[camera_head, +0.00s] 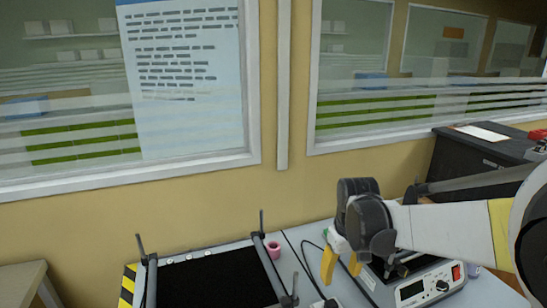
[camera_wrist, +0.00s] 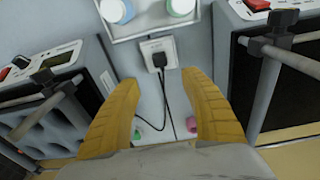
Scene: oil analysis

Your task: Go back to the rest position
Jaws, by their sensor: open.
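My gripper (camera_head: 341,264) has two yellow fingers.
A black plate with upright posts (camera_head: 215,280) stands left of my gripper. A white instrument with a display (camera_head: 428,288) is close on the right. A small pink cup (camera_head: 273,250) stands behind. In the wrist view, a tray with bottles (camera_wrist: 150,30) is at the top.

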